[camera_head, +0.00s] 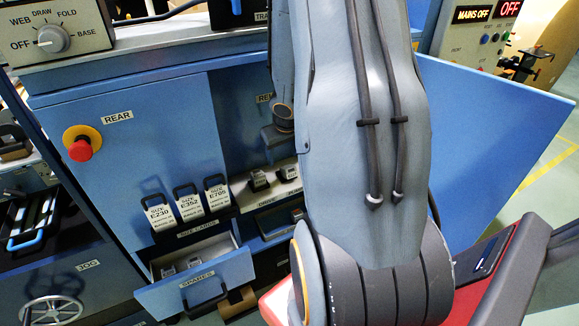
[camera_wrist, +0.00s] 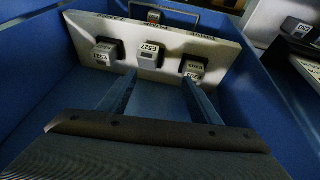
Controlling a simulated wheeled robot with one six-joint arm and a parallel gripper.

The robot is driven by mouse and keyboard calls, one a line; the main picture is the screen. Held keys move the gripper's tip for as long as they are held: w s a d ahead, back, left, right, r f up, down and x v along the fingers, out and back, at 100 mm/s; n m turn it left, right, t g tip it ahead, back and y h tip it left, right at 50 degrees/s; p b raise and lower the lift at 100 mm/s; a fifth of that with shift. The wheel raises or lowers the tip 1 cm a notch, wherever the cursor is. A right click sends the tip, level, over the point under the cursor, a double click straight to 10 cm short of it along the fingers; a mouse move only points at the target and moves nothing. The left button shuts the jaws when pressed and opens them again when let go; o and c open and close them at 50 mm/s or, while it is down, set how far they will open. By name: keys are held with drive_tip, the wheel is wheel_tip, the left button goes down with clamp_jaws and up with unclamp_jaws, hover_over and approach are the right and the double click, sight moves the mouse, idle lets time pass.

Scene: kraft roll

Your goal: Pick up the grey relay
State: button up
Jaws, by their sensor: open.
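In the wrist view, a pale panel carries a row of small block-shaped relays on dark bases. The middle relay (camera_wrist: 148,53), marked E527, looks light grey. A left relay (camera_wrist: 104,51) and a right relay (camera_wrist: 193,67) flank it; shade alone does not settle which one is meant. My gripper (camera_wrist: 160,85) is open and empty, its blue fingers reaching toward the panel, apart on either side of the middle relay and short of it. In the head view, two relays (camera_head: 259,179) show on the cabinet shelf; my arm hides the rest of it, and the fingertips are not clear.
An open drawer (camera_head: 217,276) labelled SPARES holds small blocks below the shelf. Upright size cards (camera_head: 188,199) stand left of the shelf. Blue walls (camera_wrist: 275,110) enclose my gripper closely. A red stop button (camera_head: 80,148) sits on the cabinet front.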

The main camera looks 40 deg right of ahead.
drive_tip(key=y+p, duration=0.1)
approach(290, 167)
drive_tip(key=f, duration=0.2)
drive_tip(key=b+x, duration=0.4)
drive_tip(key=x, duration=0.4)
drive_tip(key=shift+w, duration=0.15)
drive_tip(key=shift+a+r, duration=0.1)
drive_tip(key=shift+r, duration=0.05)
drive_tip(key=c, duration=1.3)
drive_tip(key=shift+r, duration=0.15)
wheel_tip(290, 167, up, 10)
drive_tip(key=p, duration=0.8)
drive_tip(key=shift+p, duration=0.35)
